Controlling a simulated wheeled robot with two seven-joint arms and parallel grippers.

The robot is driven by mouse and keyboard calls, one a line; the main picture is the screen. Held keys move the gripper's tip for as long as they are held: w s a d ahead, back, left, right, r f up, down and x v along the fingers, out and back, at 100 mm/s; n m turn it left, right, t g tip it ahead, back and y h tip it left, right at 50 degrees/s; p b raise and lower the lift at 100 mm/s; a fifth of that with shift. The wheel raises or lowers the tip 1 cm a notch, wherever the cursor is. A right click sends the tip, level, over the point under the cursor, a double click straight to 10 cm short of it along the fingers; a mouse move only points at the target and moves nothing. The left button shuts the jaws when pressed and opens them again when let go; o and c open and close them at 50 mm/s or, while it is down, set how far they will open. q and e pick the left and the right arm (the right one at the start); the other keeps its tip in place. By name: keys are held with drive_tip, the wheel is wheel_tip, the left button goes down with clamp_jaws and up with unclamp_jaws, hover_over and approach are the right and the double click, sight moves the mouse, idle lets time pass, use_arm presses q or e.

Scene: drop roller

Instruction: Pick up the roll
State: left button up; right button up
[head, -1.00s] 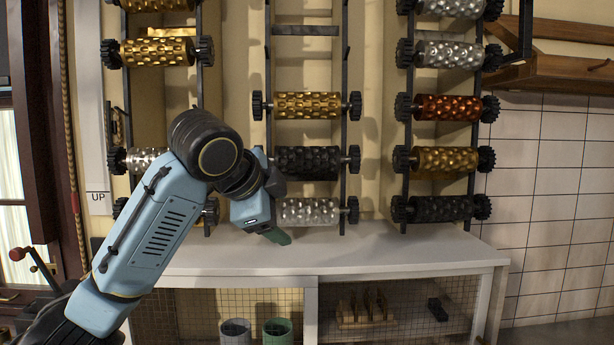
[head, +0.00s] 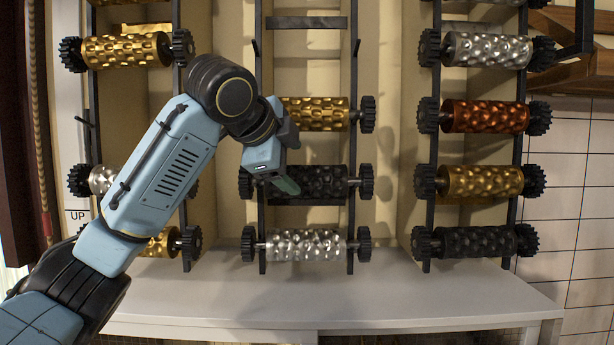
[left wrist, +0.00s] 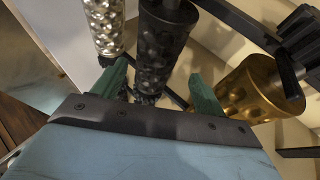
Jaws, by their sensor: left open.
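A black embossed roll (head: 325,182) with toothed end wheels hangs in the middle rack. A gold roll (head: 320,113) is above it and a silver roll (head: 306,245) below it. My left gripper (head: 287,184) is in front of the black roll's left part in the head view, covering some of it. In the left wrist view the green fingers (left wrist: 160,88) are open, with the black roll (left wrist: 158,50) between them in the picture. The silver roll (left wrist: 106,24) is left of it, the gold roll (left wrist: 250,88) right. I cannot tell any contact. My right gripper is out of view.
The right rack holds silver (head: 488,50), copper (head: 488,117), gold (head: 480,182) and black (head: 478,242) rolls. The left rack holds a gold roll (head: 127,50) and others partly behind my arm. A bare white counter (head: 330,297) lies below the racks.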

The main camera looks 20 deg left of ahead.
sight(301, 174)
use_arm(q)
drive_tip(key=shift+x, duration=0.8)
drive_tip(key=shift+w+f, duration=0.2)
drive_tip(key=shift+w, duration=0.2)
drive_tip(key=shift+w+d+f+p, duration=0.15)
drive_tip(key=shift+w+f+p, duration=0.2)
drive_tip(key=shift+w+p, duration=0.1)
drive_tip(key=p+x, duration=0.1)
drive_tip(key=x, duration=0.2)
drive_tip(key=shift+w+d+f, duration=0.1)
drive_tip(key=shift+w+f, duration=0.1)
drive_tip(key=shift+f, duration=0.1)
drive_tip(key=shift+w+f+p, duration=0.2)
drive_tip(key=shift+p, duration=0.1)
clamp_jaws()
drive_tip(key=shift+r, duration=0.25)
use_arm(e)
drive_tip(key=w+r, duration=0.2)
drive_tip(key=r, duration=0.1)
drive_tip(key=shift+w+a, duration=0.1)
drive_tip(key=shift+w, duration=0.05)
